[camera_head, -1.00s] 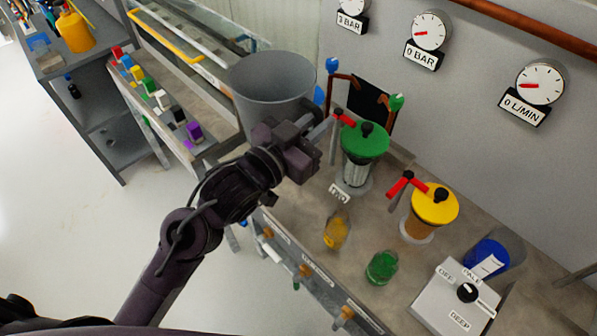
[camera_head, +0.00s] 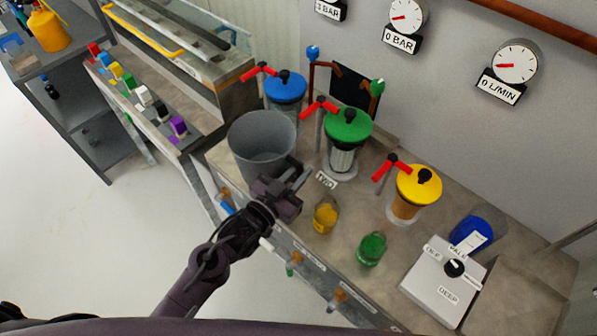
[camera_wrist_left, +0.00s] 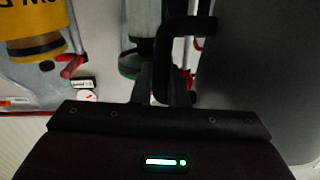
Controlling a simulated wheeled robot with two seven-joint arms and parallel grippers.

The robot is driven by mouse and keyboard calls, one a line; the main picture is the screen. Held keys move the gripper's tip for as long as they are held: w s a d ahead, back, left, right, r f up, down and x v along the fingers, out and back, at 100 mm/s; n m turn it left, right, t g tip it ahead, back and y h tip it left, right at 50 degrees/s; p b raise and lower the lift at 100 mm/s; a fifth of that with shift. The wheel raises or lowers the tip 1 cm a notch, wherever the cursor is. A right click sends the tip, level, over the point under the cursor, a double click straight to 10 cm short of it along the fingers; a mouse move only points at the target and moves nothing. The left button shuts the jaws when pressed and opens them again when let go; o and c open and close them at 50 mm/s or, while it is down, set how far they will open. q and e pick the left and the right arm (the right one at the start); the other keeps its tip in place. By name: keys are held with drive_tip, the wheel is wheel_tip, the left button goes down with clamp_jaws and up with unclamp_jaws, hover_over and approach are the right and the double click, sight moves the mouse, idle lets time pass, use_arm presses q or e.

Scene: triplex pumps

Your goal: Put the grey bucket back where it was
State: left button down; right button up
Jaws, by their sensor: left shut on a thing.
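The grey bucket (camera_head: 262,150) is upright at the left end of the bench, in front of the blue-topped pump, and it looks empty. I cannot tell whether its base rests on the bench. My left gripper (camera_head: 297,180) is at its right side, shut on its handle. In the left wrist view the dark bucket wall (camera_wrist_left: 265,70) fills the right side, and the handle (camera_wrist_left: 180,50) is between the fingers. My right gripper is not in view.
Pumps with blue (camera_head: 285,86), green (camera_head: 347,128) and yellow (camera_head: 419,186) tops stand along the bench. A yellow jar (camera_head: 326,216), a green jar (camera_head: 371,249) and a grey control box (camera_head: 445,280) are nearer the front. Coloured blocks (camera_head: 140,97) sit on the left bench.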

use_arm(q)
drive_tip(key=shift+f, duration=0.1)
drive_tip(key=c, duration=1.9)
unclamp_jaws()
drive_tip(key=shift+f, duration=0.15)
drive_tip(key=o, duration=0.5)
drive_tip(key=shift+r, duration=0.3)
drive_tip(key=b+v, duration=0.2)
drive_tip(key=v, duration=1)
drive_tip(key=shift+f, duration=0.1)
